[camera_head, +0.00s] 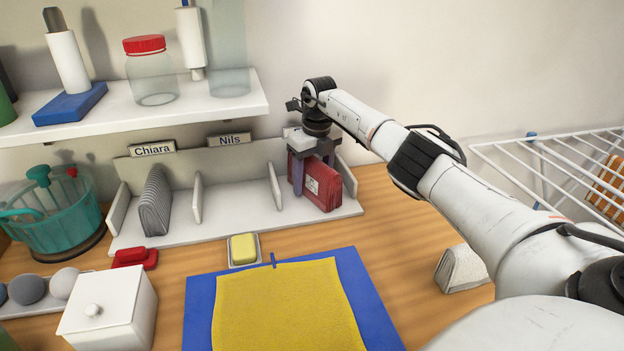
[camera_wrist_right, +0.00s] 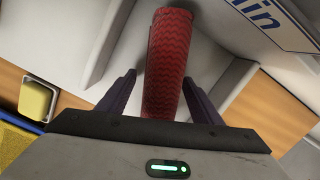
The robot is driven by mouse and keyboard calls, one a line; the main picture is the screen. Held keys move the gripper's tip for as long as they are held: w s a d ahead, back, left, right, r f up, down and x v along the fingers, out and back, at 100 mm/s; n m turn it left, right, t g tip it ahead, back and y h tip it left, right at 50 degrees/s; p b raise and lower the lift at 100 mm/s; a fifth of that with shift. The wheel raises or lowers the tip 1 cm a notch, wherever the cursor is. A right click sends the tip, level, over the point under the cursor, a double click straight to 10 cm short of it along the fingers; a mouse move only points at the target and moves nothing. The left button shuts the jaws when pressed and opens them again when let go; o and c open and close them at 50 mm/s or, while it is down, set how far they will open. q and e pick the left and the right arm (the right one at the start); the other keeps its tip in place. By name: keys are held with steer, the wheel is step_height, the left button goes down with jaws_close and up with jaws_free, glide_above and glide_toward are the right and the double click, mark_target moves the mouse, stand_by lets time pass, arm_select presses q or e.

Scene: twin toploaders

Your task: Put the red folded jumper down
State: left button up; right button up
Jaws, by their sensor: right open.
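The red folded jumper (camera_head: 322,187) stands upright on edge in the right-hand compartment of the white divided rack (camera_head: 235,218). In the right wrist view the jumper (camera_wrist_right: 168,60) shows as a narrow ribbed red roll edge between my fingers. My right gripper (camera_head: 313,165) is above and around the jumper, with one purple finger on each side. It is open, and in the wrist view (camera_wrist_right: 158,79) slim gaps show beside the jumper. The name plate above this compartment is mostly hidden in the head view; in the wrist view the plate (camera_wrist_right: 268,17) shows only "lin". My left gripper is not in view.
A grey striped folded item (camera_head: 155,203) stands in the left compartment, under "Chiara" (camera_head: 152,148). The middle compartment, under "Nils" (camera_head: 229,139), is empty. A shelf (camera_head: 200,106) overhangs at upper left. A yellow cloth (camera_head: 288,308) lies on a blue mat (camera_head: 199,300) in front.

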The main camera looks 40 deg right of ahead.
mark_target(314, 158)
steer(key=r, duration=0.4)
steer(key=s+r, duration=0.1)
steer(key=r, duration=0.3)
steer(key=r+b, duration=0.1)
steer(key=r, duration=0.3)
steer(key=shift+s+a, duration=0.1)
steer(key=shift+s, duration=0.1)
